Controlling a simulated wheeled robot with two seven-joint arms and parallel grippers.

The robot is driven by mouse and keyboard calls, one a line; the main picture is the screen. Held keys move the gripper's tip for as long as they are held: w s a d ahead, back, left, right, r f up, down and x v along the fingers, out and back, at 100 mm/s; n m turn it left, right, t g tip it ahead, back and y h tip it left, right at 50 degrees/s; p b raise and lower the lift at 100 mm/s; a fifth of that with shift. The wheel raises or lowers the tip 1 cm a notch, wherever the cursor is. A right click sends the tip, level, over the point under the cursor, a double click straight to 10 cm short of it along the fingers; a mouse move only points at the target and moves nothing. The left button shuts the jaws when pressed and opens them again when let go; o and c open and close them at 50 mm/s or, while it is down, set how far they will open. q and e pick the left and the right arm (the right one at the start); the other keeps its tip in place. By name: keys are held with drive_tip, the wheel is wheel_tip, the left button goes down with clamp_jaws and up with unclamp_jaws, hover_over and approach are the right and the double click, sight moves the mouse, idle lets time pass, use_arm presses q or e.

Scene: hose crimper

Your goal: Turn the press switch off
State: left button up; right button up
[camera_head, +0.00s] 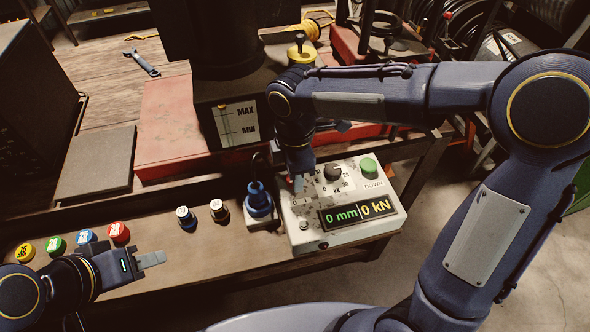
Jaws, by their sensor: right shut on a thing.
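The press control box (330,235) is a pale grey unit on the bench's right part. Its lit display (361,212) reads 0 mm and 0 kN. My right gripper (298,187) reaches down onto the box's upper left corner and is shut on the press switch there. The gripper mostly hides the switch, so its exact position cannot be told. My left gripper (150,260) is over the bench at the lower left, apart from the box; its finger gap is unclear.
A blue plug-like part (259,200) with a cable stands left of the box. Two small fittings (186,217) and several coloured caps (118,232) line the bench. The press (225,90) with a MAX/MIN gauge stands behind. A wrench (142,62) lies farther back.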

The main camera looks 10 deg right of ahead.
drive_tip(key=o, duration=1)
drive_tip(key=shift+c, duration=0.2)
wheel_tip(320, 180, up, 8)
drive_tip(key=shift+f, duration=0.15)
